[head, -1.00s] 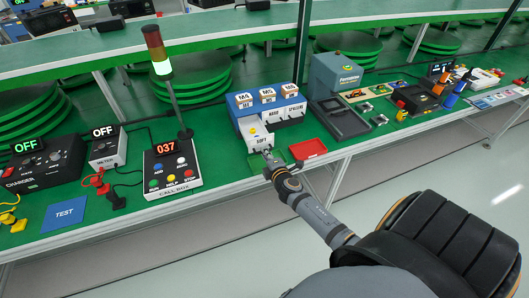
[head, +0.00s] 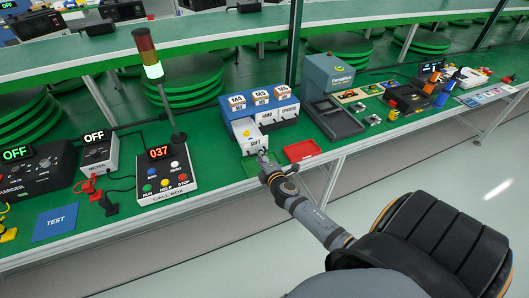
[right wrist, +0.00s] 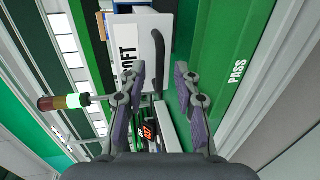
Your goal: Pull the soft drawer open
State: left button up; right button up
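The soft drawer (head: 252,141) is a white drawer labelled SOFT at the left of a blue drawer cabinet (head: 231,112). It stands pulled out past its neighbours, with a yellow item (head: 247,133) showing inside. In the right wrist view its white front (right wrist: 140,60) faces me, with a dark bar handle (right wrist: 158,55). My right gripper (head: 263,155) is just in front of the drawer. Its fingers (right wrist: 157,72) are spread apart, with the handle showing in the gap between the tips and no finger visibly touching it. My left gripper is out of view.
A red tray (head: 301,150) lies right of the drawer, and a green PASS area (right wrist: 220,70) lies beside it. The call box (head: 165,172) with a signal tower (head: 154,70) stands to the left. A grey machine (head: 330,85) stands to the right.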

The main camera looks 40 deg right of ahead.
jog(key=v, duration=1.1)
jog(key=shift+s, duration=0.1)
jog(key=s+d+f+m+g, duration=0.2)
jog(key=s+f+m+g, duration=0.3)
jog(key=f, duration=0.8)
jog(key=s+d+f+m+g, duration=0.15)
jog(key=s+f, duration=0.45)
jog(key=f, duration=0.8)
jog(key=s+a+f+m+g+y, duration=0.1)
jog(key=s+a+f+m+g, duration=0.2)
jog(key=s+f, duration=0.5)
jog(key=s+a+f+m+g+y, duration=0.2)
jog(key=s+a+f+m+g, duration=0.2)
jog(key=s+f, duration=0.5)
jog(key=s+a+m, duration=0.1)
jog(key=s+a, duration=0.1)
jog(key=s, duration=0.5)
jog(key=shift+f+m, duration=0.15)
jog(key=shift+m, duration=0.2)
jog(key=shift+s+a, duration=0.1)
jog(key=shift+s, duration=0.05)
